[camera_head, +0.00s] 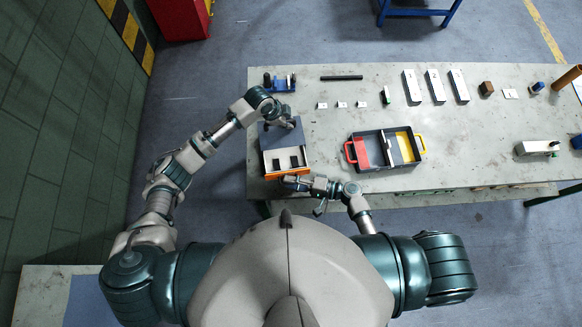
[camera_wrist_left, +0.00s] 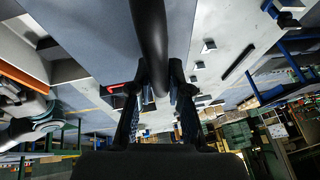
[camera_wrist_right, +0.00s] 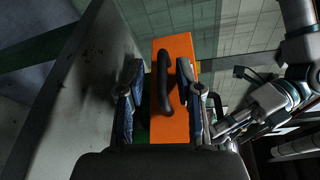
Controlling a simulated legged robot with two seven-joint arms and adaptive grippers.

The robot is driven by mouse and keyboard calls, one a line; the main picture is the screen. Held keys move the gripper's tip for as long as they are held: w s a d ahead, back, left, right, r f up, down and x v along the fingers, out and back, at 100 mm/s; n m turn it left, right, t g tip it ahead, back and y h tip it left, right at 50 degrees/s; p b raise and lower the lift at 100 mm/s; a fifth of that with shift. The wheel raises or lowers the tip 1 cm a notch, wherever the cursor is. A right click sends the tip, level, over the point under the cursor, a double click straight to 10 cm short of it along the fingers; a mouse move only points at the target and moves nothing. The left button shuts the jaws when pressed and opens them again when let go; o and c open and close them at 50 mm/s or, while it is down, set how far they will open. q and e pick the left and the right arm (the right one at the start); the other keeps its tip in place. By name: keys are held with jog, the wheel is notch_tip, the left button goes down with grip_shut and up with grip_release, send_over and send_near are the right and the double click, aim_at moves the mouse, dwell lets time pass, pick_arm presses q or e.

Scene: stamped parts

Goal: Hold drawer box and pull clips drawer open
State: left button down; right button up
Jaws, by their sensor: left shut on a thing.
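The drawer box (camera_head: 281,136) with a blue-grey top stands at the left end of the table. Its drawer is partly out toward me, showing black clips (camera_head: 294,161) in light compartments behind an orange front (camera_head: 272,176). My left gripper (camera_head: 284,122) is above the box top, shut on a dark bar-like handle (camera_wrist_left: 150,35). My right gripper (camera_head: 290,183) is at the drawer front. In the right wrist view its fingers (camera_wrist_right: 162,100) stand apart on either side of the black drawer handle (camera_wrist_right: 163,75), with a visible gap on the left.
A tray with red and yellow parts (camera_head: 375,137) stands right of the box. A blue fixture (camera_head: 280,84), small white pieces (camera_head: 341,104) and a dark rod (camera_head: 341,77) lie behind. Several white blocks (camera_head: 434,85) stand farther right. The table's front edge is close to the drawer.

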pick_arm(q)
jog(key=shift+f, duration=0.1)
pick_arm(e)
jog(key=v, duration=1.2)
pick_arm(q)
jog(key=c, duration=1)
grip_release()
pick_arm(e)
jog(key=shift+w, duration=0.1)
pick_arm(q)
jog(key=v, duration=1.2)
jog(key=shift+w+d, duration=0.15)
